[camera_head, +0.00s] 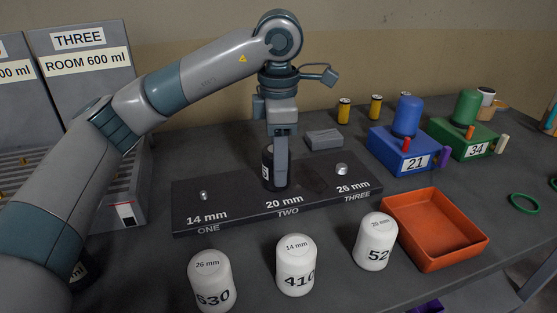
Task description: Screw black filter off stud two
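A black filter (267,172) stands upright on the dark stud board (225,211) at the place marked 20 mm, TWO. My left gripper (281,165) points straight down over it from above. One finger shows in front of the filter's right part, and the other finger is hidden. I cannot tell whether the fingers press on the filter. The stud under the filter is hidden. Bare stud one (203,195), marked 14 mm, is on the left. Bare stud three (341,169), marked 26 mm, is on the right. My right gripper is out of view.
White filters marked 630 (211,283), 410 (296,266) and 52 (375,242) stand in front of the board. An orange tray (433,261) lies at right. Behind are a blue block (384,145), a green block (450,138) and a grey block (323,139).

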